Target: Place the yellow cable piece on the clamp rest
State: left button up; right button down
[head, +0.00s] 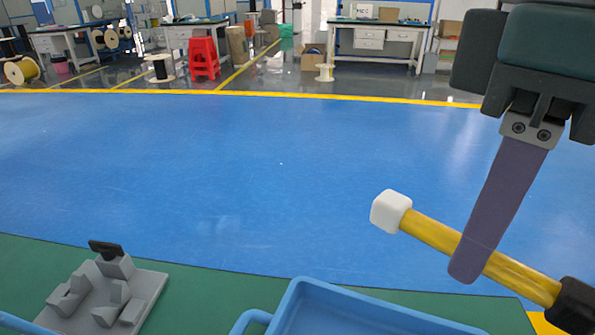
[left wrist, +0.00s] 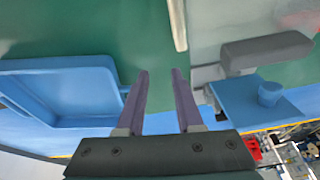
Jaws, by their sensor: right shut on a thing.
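The yellow cable piece (head: 432,233) has a white block on one end and a black end at the lower right. My right gripper (head: 468,272) is shut on it and holds it raised and slanted at the right of the head view. A grey fixture with V-shaped notches and a dark clamp lever, the clamp rest (head: 140,290), stands at the lower left. The cable is well apart from it. My left gripper (left wrist: 161,75) shows only in the left wrist view, open, with nothing between its fingers.
A blue tray (head: 300,297) lies at the bottom centre; a blue tray (left wrist: 60,63) also shows in the left wrist view. There, a grey bar (left wrist: 265,50) and blue block (left wrist: 255,100) are at the right. The green tabletop (head: 215,295) between fixture and tray is clear.

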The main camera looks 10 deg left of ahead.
aim_at(94, 300)
jog(key=i+j+z, duration=0.25)
jog(key=z, duration=0.3)
jog(key=i+j+z, duration=0.15)
jog(key=j+z, duration=1.85)
jog(key=z, duration=0.15)
jog(key=k+j+z, duration=0.25)
jog(key=j+z, duration=0.15)
jog(key=z, duration=0.15)
jog(key=k+j+z, duration=0.25)
jog(key=z, duration=0.3)
jog(key=k+j+z, duration=0.25)
jog(key=z, duration=0.25)
jog(key=k, duration=0.05)
